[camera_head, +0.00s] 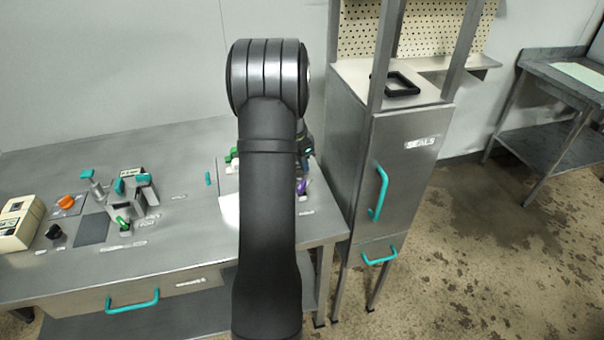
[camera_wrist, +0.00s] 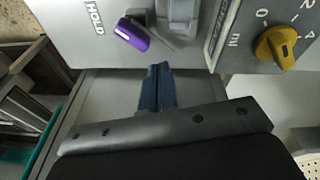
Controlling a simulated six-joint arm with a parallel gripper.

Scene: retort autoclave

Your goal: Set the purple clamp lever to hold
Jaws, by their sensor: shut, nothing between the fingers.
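The purple clamp lever (camera_wrist: 132,35) shows in the wrist view, lying slanted at the front of a grey panel. A grey bracket or clamp body (camera_wrist: 178,20) stands to its right, and the printed word HOLD (camera_wrist: 95,20) is to its left. My gripper (camera_wrist: 158,70) is shut and empty, its dark blue fingers together just below and to the right of the lever, apart from it in the picture.
A yellow knob (camera_wrist: 277,47) on a numbered dial is right of the lever. In the head view, teal-handled clamps (camera_head: 135,187), an orange knob (camera_head: 66,202) and a cream box (camera_head: 18,222) are on the bench at left. A steel cabinet (camera_head: 400,165) stands close at right.

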